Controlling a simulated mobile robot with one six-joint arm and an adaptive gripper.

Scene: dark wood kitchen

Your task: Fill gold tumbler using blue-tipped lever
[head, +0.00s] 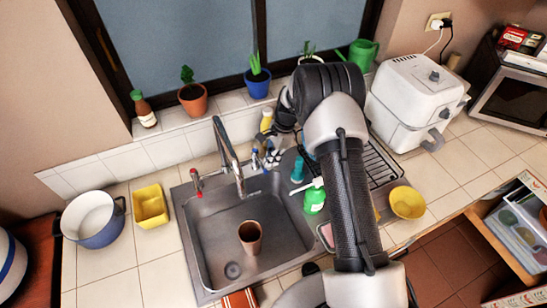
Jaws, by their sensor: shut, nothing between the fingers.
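The gold tumbler, a brown-gold cup (250,238), stands in the sink basin below the faucet (227,153). A red-tipped lever (196,181) is left of the faucet. A small blue tip (256,161), which looks like the blue-tipped lever, shows right of the faucet, close beside my gripper (268,158). My gripper is shut and empty, behind the sink on its right side. It is small in the picture and my arm partly covers that area, so I cannot tell whether it touches the lever.
A yellow bottle (266,121) stands behind my gripper. A green bottle (314,199) and teal bottle (298,170) stand right of the basin, near a dish rack (384,168). A yellow container (150,206) and blue pot (93,220) are left. A yellow bowl (407,202) is right.

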